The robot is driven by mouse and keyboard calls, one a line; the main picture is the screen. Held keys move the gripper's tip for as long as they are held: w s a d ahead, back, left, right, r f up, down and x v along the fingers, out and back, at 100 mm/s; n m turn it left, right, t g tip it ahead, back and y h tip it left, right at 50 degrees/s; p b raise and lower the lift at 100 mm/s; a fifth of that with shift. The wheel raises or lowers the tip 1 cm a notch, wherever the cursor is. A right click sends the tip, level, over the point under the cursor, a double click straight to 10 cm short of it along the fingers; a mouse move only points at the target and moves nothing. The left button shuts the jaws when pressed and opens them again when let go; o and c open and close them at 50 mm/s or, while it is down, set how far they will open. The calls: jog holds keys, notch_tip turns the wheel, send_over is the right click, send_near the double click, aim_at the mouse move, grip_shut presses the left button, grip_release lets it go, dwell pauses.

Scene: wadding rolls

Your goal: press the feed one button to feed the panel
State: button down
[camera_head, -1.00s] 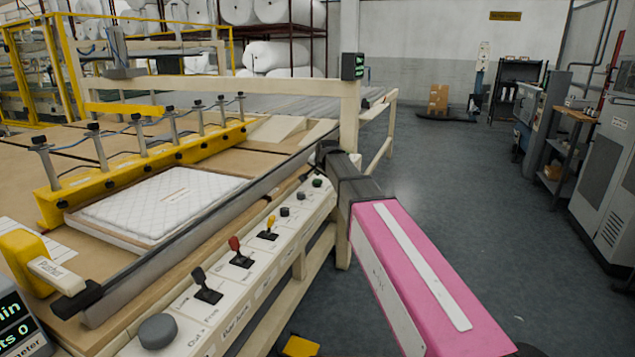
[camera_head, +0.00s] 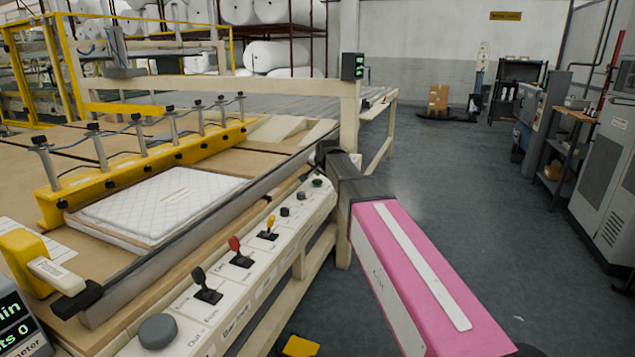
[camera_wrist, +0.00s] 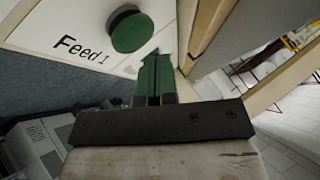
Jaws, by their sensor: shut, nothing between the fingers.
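The Feed 1 button is a round dark green knob (camera_wrist: 131,32) on a white console face, above its printed "Feed 1" label in the wrist view. In the head view a small dark green button (camera_head: 318,182) sits at the far end of the slanted control console (camera_head: 253,262). My gripper (camera_wrist: 154,62) is shut and empty, its green fingertips just below and right of the knob. They appear apart from it, but the depth of the gap is unclear. The white quilted panel (camera_head: 165,205) lies flat on the machine bed behind the console.
The console carries a black lever (camera_head: 205,284), a red lever (camera_head: 239,250), a yellow lever (camera_head: 269,228) and a grey knob (camera_head: 158,331). A cream frame post (camera_head: 349,115) stands close beside my gripper. The grey floor (camera_head: 470,200) to the right is clear.

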jog(key=shift+f, duration=0.1)
dwell(0.4)
jog(key=shift+f, duration=0.3)
